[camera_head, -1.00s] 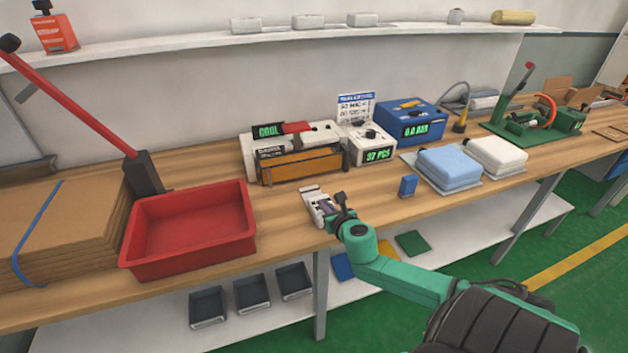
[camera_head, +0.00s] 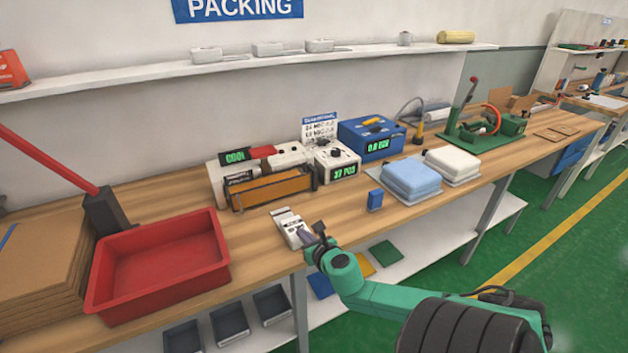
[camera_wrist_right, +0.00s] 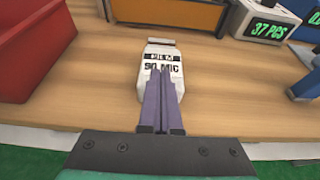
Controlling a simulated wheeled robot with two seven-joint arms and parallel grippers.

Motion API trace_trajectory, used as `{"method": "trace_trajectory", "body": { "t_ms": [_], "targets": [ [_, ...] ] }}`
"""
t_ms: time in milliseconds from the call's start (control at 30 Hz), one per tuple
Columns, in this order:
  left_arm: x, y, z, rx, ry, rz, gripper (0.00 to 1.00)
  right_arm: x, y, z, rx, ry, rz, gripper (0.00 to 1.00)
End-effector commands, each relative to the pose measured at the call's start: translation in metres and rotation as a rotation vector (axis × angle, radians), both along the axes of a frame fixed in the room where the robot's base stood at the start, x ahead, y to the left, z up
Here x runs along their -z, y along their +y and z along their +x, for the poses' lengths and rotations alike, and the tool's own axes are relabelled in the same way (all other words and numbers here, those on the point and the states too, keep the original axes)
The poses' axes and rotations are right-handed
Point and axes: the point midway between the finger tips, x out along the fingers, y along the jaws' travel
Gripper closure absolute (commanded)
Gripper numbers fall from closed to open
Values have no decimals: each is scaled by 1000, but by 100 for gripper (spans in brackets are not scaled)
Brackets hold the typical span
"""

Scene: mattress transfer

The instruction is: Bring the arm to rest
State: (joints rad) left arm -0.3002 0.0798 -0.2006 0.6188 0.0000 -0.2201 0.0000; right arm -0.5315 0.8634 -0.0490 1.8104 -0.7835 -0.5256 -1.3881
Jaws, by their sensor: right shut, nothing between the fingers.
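My right arm comes in from the lower right of the head view. Its right gripper (camera_head: 304,238) is over the front part of the bench, beside a small white device (camera_head: 286,222). In the right wrist view the purple fingers (camera_wrist_right: 161,82) are together with nothing between them. The white device, marked "FILM 90 MIC" (camera_wrist_right: 158,57), lies just beyond and partly behind the fingertips. I cannot tell whether they touch it. My left gripper is not in view.
A red tray (camera_head: 160,262) stands left of the gripper on the wooden bench (camera_head: 250,222). Behind is a sealer with an orange front (camera_head: 270,188). To the right are a small blue block (camera_head: 375,200), folded blue pads (camera_head: 411,178) and white pads (camera_head: 453,163).

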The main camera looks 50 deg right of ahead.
Motion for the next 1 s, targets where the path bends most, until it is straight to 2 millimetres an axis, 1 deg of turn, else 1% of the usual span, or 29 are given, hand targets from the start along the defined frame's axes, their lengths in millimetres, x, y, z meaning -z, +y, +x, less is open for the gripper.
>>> {"method": "trace_trajectory", "body": {
  "t_ms": [33,200,300,367,467,700,767,833,867,967,1000],
  "targets": [
    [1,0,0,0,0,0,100,2,3,-10,1,4,2,100],
    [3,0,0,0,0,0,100,2,14,-43,3,2,2,100],
    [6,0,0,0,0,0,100,2,21,-61,3,2,3,100],
    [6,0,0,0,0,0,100,1,23,-68,3,1,1,100],
    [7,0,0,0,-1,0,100,0,25,-74,2,-1,0,100],
    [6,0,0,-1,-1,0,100,-1,25,-74,1,-3,-1,100],
    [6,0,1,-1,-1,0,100,1,24,-74,9,0,7,100],
    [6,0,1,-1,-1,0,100,15,15,-78,49,13,55,100],
    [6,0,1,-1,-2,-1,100,26,8,-82,84,21,96,100],
    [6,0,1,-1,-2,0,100,88,-22,-106,275,60,322,100],
    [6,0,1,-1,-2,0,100,120,-32,-121,383,73,443,100]
  ]
}}
